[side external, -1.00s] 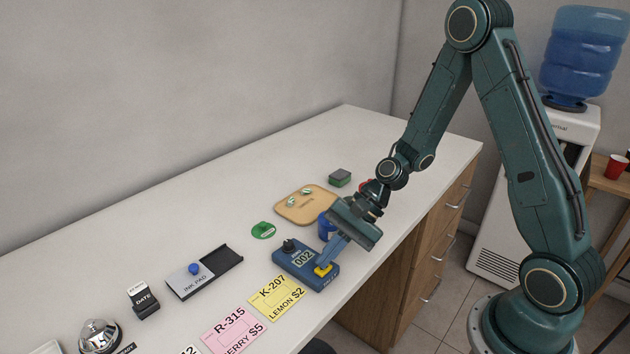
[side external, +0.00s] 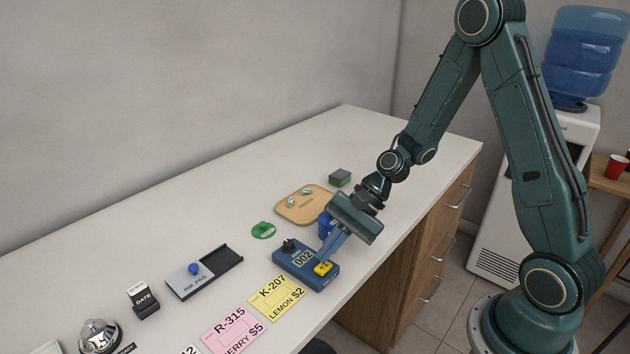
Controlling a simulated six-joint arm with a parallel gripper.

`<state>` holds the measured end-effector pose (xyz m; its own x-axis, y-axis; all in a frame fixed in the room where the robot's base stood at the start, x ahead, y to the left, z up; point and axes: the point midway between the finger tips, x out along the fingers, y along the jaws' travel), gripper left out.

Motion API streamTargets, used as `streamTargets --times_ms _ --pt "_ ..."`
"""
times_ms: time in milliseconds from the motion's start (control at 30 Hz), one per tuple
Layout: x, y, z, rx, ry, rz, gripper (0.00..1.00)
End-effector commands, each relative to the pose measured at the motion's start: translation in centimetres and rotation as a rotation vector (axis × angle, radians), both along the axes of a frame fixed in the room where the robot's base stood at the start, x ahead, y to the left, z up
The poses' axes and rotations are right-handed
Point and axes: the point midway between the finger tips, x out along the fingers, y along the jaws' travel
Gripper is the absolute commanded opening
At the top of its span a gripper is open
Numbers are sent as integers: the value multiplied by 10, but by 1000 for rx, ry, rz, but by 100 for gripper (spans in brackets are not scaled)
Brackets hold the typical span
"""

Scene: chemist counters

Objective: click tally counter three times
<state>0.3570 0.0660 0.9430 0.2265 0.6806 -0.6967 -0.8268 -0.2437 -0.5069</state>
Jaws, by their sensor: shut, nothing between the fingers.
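The tally counter (side external: 306,266) is a blue box lying on the white counter. Its display reads 002, and it has a black knob at the back left and a yellow button (side external: 323,268) at the front right. My gripper (side external: 321,259) is shut and empty. Its fingertips point down just behind the yellow button, at or slightly above its height; whether they touch it I cannot tell. The button's top is mostly in view.
A dark blue cup-like object (side external: 325,224) stands close behind the counter device, partly hidden by my gripper. A green disc (side external: 263,230), a tan tray (side external: 297,205) and a green block (side external: 340,177) lie farther back. A yellow card (side external: 276,297) and ink pad (side external: 204,273) lie left.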

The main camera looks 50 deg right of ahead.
Motion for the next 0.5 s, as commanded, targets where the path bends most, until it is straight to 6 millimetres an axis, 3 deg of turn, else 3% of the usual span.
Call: streamTargets --times_ms 267,500 --pt "0 0 4 -1 -2 0 0" --pt "1 0 20 -1 -4 0 0"
